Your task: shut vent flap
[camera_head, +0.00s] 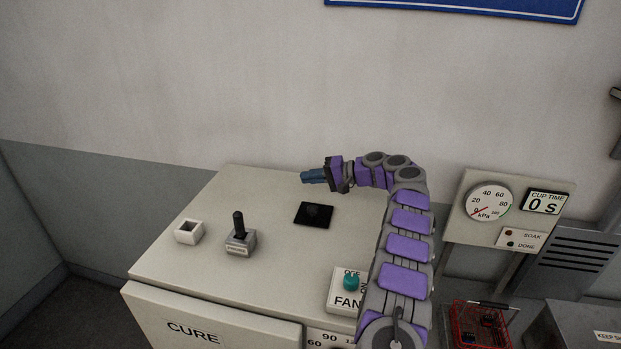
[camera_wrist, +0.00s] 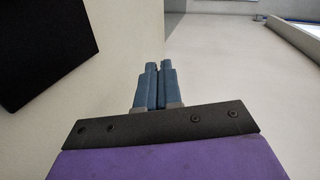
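A black square plate (camera_head: 314,214) with a dark round shape at its middle lies on top of the pale CURE cabinet. It may be the vent; I cannot tell which part is the flap or how it stands. A black panel (camera_wrist: 40,45), apparently the same plate, fills the upper left of the wrist view. My gripper (camera_head: 306,177) is above the cabinet's back part, behind the plate in the picture, pointing left. In the wrist view its blue fingers (camera_wrist: 158,66) are together with nothing between them, apart from the black panel.
On the cabinet top (camera_head: 215,205) stand a white square socket (camera_head: 189,231), a black-handled lever on a grey base (camera_head: 240,243) and a FAN box with a teal knob (camera_head: 351,283). The wall is close behind. A gauge panel (camera_head: 507,209) and red basket (camera_head: 480,324) are at right.

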